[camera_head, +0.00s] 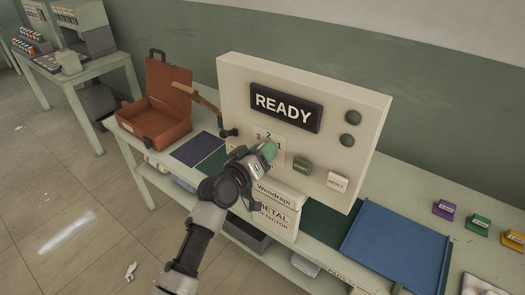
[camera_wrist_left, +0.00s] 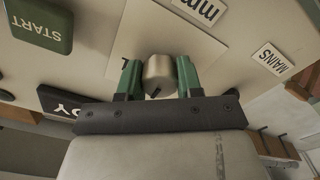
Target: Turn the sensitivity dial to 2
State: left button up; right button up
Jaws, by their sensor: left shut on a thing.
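The sensitivity dial (camera_wrist_left: 160,75) is a short grey-beige cylinder with a dark pointer mark, on the front of the cream detector panel (camera_head: 235,85). In the wrist view the mark lies on the side towards the READY display. My left gripper (camera_wrist_left: 159,80) is shut on the dial, with one green finger on each side. In the head view the left gripper (camera_head: 264,152) hides the dial. The number plate (camera_head: 268,133) shows 3, 2 and 1 above the gripper; the rest is covered. My right gripper is not in view.
The lit READY display (camera_head: 286,108) is above the dial. A green START button (camera_head: 302,165) and a white RESET button (camera_head: 338,182) are to its right. A brown open case (camera_head: 160,115) lies left on the table, a blue tray (camera_head: 395,250) right.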

pick_arm(q)
jog(key=o, duration=0.9)
jog(key=shift+s+a, duration=0.1)
jog(key=shift+b+v, duration=1.2)
jog(key=shift+v, duration=4.05)
